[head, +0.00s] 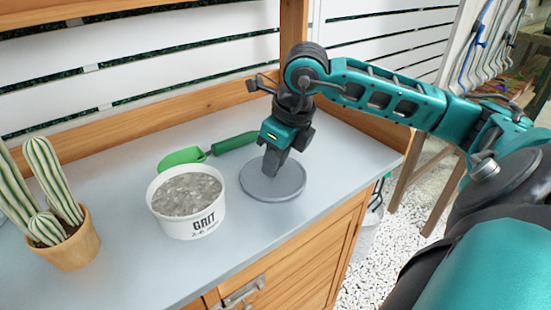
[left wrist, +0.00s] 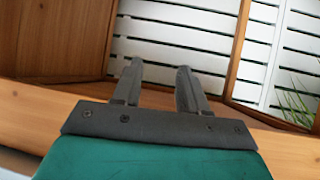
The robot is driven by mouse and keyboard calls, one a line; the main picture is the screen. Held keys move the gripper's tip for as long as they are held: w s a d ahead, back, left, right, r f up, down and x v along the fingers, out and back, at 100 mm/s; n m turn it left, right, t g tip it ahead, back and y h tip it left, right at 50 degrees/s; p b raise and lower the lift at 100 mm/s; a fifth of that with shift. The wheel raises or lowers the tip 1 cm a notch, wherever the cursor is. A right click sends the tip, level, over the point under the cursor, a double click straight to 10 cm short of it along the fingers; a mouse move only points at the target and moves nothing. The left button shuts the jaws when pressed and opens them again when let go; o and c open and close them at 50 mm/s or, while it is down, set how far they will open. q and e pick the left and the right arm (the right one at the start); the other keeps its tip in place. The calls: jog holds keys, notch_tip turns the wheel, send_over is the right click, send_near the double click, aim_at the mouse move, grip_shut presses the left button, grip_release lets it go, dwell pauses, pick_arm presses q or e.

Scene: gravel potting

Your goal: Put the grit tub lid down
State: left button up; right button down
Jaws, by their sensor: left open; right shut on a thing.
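The grit tub (head: 188,203) is white, marked GRIT, uncovered and full of grey gravel. It stands upright on the bench. The grey round grit tub lid (head: 285,188) is just right of the tub, flat at or very near the bench top; I cannot tell whether it rests there. My right gripper (head: 272,172) points down over the lid and is shut on it, its fingertips at the lid's upper middle. My left gripper (left wrist: 155,88) shows only in the left wrist view, open and empty, away from the bench items.
A green trowel (head: 185,157) lies behind the tub, its handle reaching toward my right gripper. A potted cactus (head: 72,245) stands at the left. The grey bench top (head: 125,180) is clear between cactus and tub. The bench's front edge runs below the lid.

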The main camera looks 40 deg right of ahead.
aim_at(290, 181)
jog(key=shift+f, duration=0.25)
jog(key=c, duration=1)
grip_release()
jog(key=shift+r, duration=0.1)
jog(key=shift+o, duration=0.2)
jog(key=shift+r, duration=0.15)
jog(key=p+v, duration=0.2)
jog(key=v, duration=1)
jog(key=shift+s, duration=0.1)
